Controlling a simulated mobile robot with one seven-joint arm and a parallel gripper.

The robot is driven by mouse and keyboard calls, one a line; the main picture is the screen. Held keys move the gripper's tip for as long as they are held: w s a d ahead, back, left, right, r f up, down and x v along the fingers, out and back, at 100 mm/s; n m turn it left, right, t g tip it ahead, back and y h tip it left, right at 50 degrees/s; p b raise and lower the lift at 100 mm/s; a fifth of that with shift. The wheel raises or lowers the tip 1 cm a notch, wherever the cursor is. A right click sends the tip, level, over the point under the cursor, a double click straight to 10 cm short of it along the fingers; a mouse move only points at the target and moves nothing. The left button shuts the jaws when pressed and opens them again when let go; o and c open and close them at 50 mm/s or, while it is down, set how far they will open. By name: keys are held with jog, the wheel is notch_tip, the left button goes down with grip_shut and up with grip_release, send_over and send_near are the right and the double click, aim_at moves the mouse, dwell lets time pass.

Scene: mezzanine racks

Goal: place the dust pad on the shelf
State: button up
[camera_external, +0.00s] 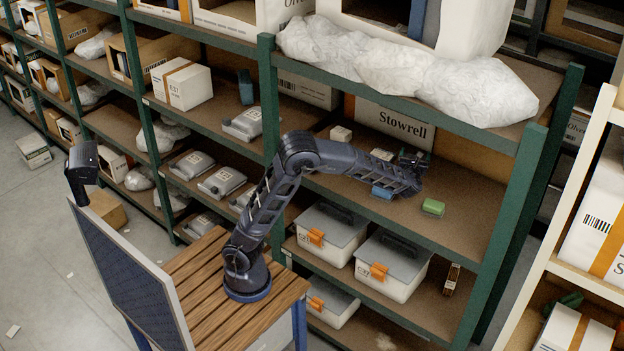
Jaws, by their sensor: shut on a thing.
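My gripper (415,162) is at the far end of my outstretched arm, over the middle shelf (465,215) of the green-posted rack. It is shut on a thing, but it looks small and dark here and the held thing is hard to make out. I cannot tell for sure which thing is the dust pad. A small green block (433,207) rests on the shelf just in front of and below my gripper, apart from it. A blue block (382,192) shows just under my forearm, partly covered by it.
Green posts (515,190) bound the bay at the right and left. White bags (400,70) lie on the shelf above. A Stowrell box (395,122) stands behind my gripper. The shelf front right of the green block is bare.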

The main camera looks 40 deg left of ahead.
jog(key=shift+f, duration=2.3)
jog(key=shift+f, duration=0.15)
jog(key=o, duration=0.8)
jog(key=shift+o, duration=0.2)
jog(key=v, duration=0.5)
notch_tip(320, 180, up, 7)
